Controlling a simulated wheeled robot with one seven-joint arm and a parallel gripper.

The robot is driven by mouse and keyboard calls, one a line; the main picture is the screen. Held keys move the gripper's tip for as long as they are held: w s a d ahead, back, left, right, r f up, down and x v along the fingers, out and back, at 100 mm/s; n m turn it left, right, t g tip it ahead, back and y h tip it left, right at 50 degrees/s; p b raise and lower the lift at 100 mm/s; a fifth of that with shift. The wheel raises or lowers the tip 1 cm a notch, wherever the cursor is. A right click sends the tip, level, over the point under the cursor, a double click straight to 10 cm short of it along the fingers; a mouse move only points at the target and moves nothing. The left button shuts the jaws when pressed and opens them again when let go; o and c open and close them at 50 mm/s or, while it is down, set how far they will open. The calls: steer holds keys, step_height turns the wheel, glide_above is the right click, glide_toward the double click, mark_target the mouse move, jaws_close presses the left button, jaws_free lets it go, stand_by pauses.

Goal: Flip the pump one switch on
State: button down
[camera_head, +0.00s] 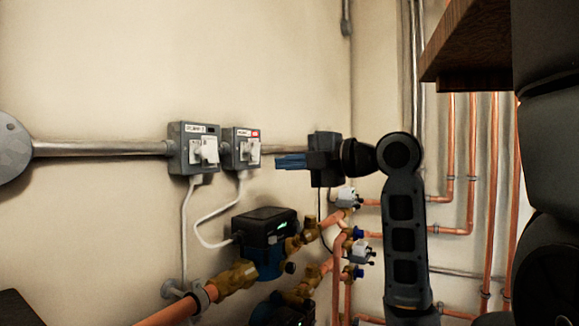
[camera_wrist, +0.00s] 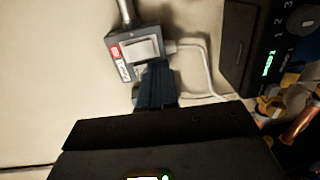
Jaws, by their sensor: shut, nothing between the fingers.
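Two grey switch boxes sit side by side on the wall in the head view: a left box (camera_head: 183,162) with a white label and a right box (camera_head: 228,163) with a label partly red. Each has a white plug or switch piece on its front. The labels are too small to read, so I cannot tell which is pump one. My gripper (camera_head: 279,162) is shut and empty, pointing left, just right of the right box. The wrist view shows a red-labelled box (camera_wrist: 109,37) just beyond my gripper (camera_wrist: 159,64); the blue fingertips overlap its edge, and contact is unclear. Switch positions are unclear.
A metal conduit (camera_head: 100,148) runs into the left box. White cables (camera_head: 207,240) hang below the boxes. A dark pump unit (camera_head: 263,226) with copper pipes and brass valves is below; it also shows in the wrist view (camera_wrist: 240,45). A wooden shelf (camera_head: 470,50) is upper right.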

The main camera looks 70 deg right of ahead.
steer(key=f+b+v, duration=0.2)
steer(key=v, duration=0.6)
steer(key=shift+s+a, duration=0.15)
steer(key=shift+s, duration=0.2)
